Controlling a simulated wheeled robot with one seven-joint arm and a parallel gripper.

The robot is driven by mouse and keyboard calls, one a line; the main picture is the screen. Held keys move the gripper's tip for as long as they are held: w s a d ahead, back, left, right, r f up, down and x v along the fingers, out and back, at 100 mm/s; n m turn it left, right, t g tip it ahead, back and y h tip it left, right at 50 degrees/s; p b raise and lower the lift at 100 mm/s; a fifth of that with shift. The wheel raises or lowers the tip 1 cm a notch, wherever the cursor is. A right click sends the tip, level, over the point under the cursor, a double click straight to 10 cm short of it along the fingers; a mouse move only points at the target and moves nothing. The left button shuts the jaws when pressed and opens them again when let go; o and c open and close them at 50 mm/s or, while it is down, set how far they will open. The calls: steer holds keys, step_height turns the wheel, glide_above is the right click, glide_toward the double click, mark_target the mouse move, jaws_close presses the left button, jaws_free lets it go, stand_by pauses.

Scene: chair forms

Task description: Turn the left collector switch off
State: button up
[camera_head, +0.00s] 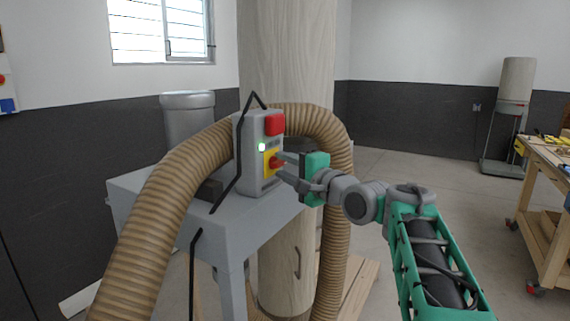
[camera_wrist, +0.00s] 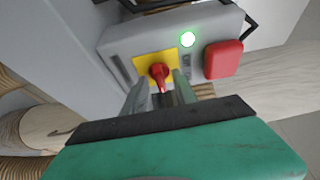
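The collector switch box (camera_head: 246,153) is a grey box standing on the grey collector's stand. It carries a red rotary knob on a yellow plate (camera_head: 267,162), a lit green lamp (camera_head: 261,147) and a red button (camera_head: 274,124). The wrist view shows the same red knob (camera_wrist: 159,74), the yellow plate (camera_wrist: 142,67), the lit lamp (camera_wrist: 187,39) and the red button (camera_wrist: 223,60). My gripper (camera_head: 280,167) is right at the knob. In the wrist view its fingers (camera_wrist: 160,94) are apart, one on each side of the knob's lower end. Whether they touch it, I cannot tell.
A ribbed brown hose (camera_head: 165,215) arches around the box on both sides. The grey stand (camera_head: 150,196) and a black cable lie close by. A second collector (camera_head: 516,85) stands far right, behind a wooden workbench (camera_head: 548,163). Open floor lies between.

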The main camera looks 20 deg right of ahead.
jaws_close()
stand_by(0.3)
stand_by(0.3)
